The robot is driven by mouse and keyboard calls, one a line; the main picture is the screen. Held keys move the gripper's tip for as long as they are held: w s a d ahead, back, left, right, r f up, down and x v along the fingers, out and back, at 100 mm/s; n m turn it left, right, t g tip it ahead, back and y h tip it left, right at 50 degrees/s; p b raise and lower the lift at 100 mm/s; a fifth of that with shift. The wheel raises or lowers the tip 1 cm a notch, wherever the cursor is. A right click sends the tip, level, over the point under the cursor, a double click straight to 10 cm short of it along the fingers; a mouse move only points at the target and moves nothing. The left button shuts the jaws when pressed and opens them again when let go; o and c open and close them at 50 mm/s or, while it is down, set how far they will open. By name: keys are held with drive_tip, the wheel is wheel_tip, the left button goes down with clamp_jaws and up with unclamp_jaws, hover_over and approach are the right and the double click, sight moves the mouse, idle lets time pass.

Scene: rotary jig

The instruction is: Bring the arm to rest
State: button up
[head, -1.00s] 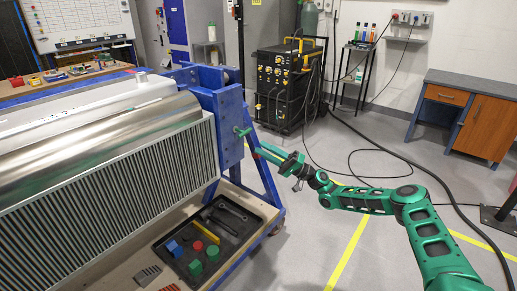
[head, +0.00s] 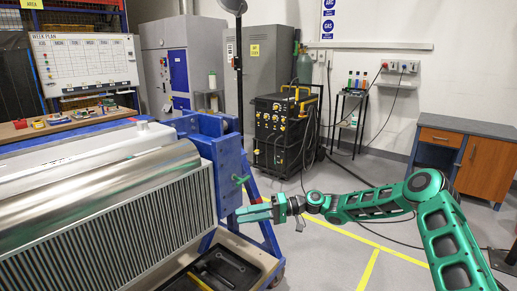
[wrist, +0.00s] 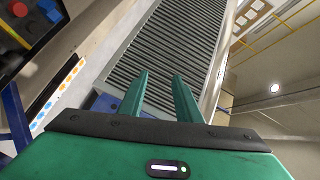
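My arm (head: 380,202) reaches in from the right in the head view, with its elbow bent up. My gripper (head: 240,214) points left, in front of the blue end frame of the rotary jig (head: 229,178) and below a small green handle (head: 240,180) on it. In the wrist view, the two green fingers of my gripper (wrist: 161,76) stand apart with nothing between them. The ribbed side of the jig's load (wrist: 165,45) lies beyond the fingertips. I cannot tell from the head view how far the fingertips are from the frame.
A black tray (head: 240,265) lies on the jig's base below my gripper. Its red and blue blocks (wrist: 18,9) show in the wrist view. A welding machine (head: 284,133) stands behind, and a desk (head: 465,155) at the right. Open floor lies under my arm.

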drive_tip(key=s+d+f+h, duration=0.2)
drive_tip(key=s+d+h, duration=0.6)
drive_tip(key=d, duration=0.4)
drive_tip(key=s+d+r+m+t+h, duration=0.1)
drive_tip(key=s+d+r+m+h, duration=0.15)
drive_tip(key=s+d, duration=0.55)
drive_tip(key=s+d+r+m+t+h, duration=0.1)
drive_tip(key=s+d+r+m+h, duration=0.2)
drive_tip(key=d, duration=0.8)
drive_tip(key=s+d+r+m+h, duration=0.1)
drive_tip(key=s+d, duration=0.3)
drive_tip(key=s, duration=0.5)
drive_tip(key=s+d+r+m+h, duration=0.1)
drive_tip(key=s+d+r+m, duration=0.2)
drive_tip(key=s, duration=0.6)
drive_tip(key=s+d+r+m+h, duration=0.1)
drive_tip(key=s+d+r+m, duration=0.1)
drive_tip(key=s+d, duration=0.5)
drive_tip(key=s+r, duration=0.1)
drive_tip(key=s, duration=0.1)
drive_tip(key=shift+s+r, duration=0.3)
drive_tip(key=shift+s, duration=0.1)
drive_tip(key=shift+m+t, duration=0.25)
drive_tip(key=shift+t, duration=0.05)
